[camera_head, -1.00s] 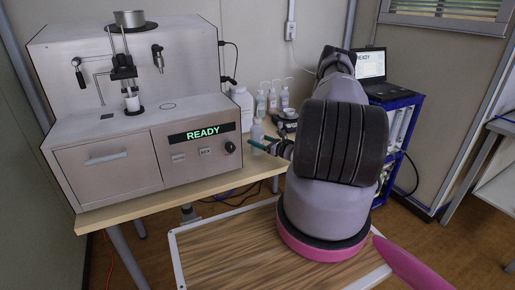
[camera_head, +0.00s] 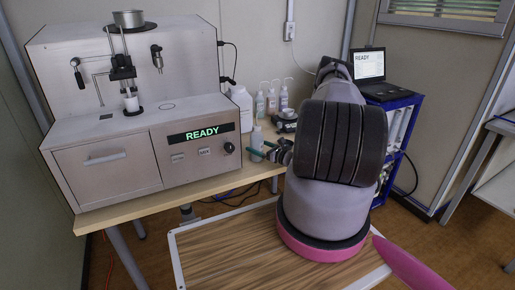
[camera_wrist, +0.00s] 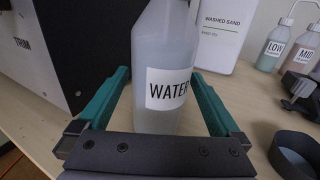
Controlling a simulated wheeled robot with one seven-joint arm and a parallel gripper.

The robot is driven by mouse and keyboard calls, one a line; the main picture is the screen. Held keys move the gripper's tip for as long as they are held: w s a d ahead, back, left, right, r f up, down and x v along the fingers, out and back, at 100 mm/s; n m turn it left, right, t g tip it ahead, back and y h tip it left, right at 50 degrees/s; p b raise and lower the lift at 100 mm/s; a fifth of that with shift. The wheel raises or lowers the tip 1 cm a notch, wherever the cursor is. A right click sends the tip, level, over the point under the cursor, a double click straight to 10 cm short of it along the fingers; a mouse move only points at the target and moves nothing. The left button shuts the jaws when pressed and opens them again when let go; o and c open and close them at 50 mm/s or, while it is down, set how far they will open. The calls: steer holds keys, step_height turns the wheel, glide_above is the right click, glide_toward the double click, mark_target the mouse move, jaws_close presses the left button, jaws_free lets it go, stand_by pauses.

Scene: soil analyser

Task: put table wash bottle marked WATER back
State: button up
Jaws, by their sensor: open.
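The wash bottle marked WATER (camera_wrist: 160,60) stands upright on the table (camera_wrist: 50,135) in the wrist view, its label facing the camera. My gripper (camera_wrist: 160,95) is open, with one teal finger on each side of the bottle and a visible gap on both sides. The bottle's top is cut off in the wrist view. In the head view the bottle (camera_head: 257,138) stands just right of the analyser, and my gripper (camera_head: 256,152) is at its lower part.
The analyser (camera_head: 140,110), showing READY, stands close left of the bottle. A white WASHED SAND container (camera_wrist: 222,35) is behind it. Bottles marked LOW (camera_wrist: 273,50) and MID (camera_wrist: 303,50) stand back right. A dark ring-shaped object (camera_wrist: 296,155) is at right.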

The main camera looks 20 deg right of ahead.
steer(key=v, duration=1.2)
steer(key=shift+w+r, duration=0.2)
steer(key=shift+r, duration=0.1)
steer(key=s+a+r+n+g+y, duration=0.1)
steer(key=a+r+n+g, duration=0.4)
steer(key=r, duration=0.5)
steer(key=s+a+r+n+g+y, duration=0.15)
steer(key=a+r+n+g, duration=0.25)
steer(key=a+r+n, duration=0.45)
steer(key=a+r+n+g+y, duration=0.2)
steer(key=a+r+n+g, duration=0.15)
steer(key=r, duration=0.85)
steer(key=s+a+r+n+t+h, duration=0.1)
steer(key=s+a+r+n+h, duration=0.1)
steer(key=s+r, duration=0.5)
steer(key=s+a+r+n+t+h, duration=0.1)
steer(key=s+r+n+h, duration=0.3)
steer(key=s, duration=0.5)
steer(key=s+a+r+n+t+h, duration=0.1)
steer(key=s+a+r+n+h, duration=0.2)
steer(key=s+r, duration=0.5)
steer(key=shift+a+r+n+h, duration=0.3)
steer(key=shift+r+h, duration=0.35)
steer(key=shift+r, duration=0.2)
steer(key=shift+w+t, duration=0.1)
steer(key=shift+t, duration=0.15)
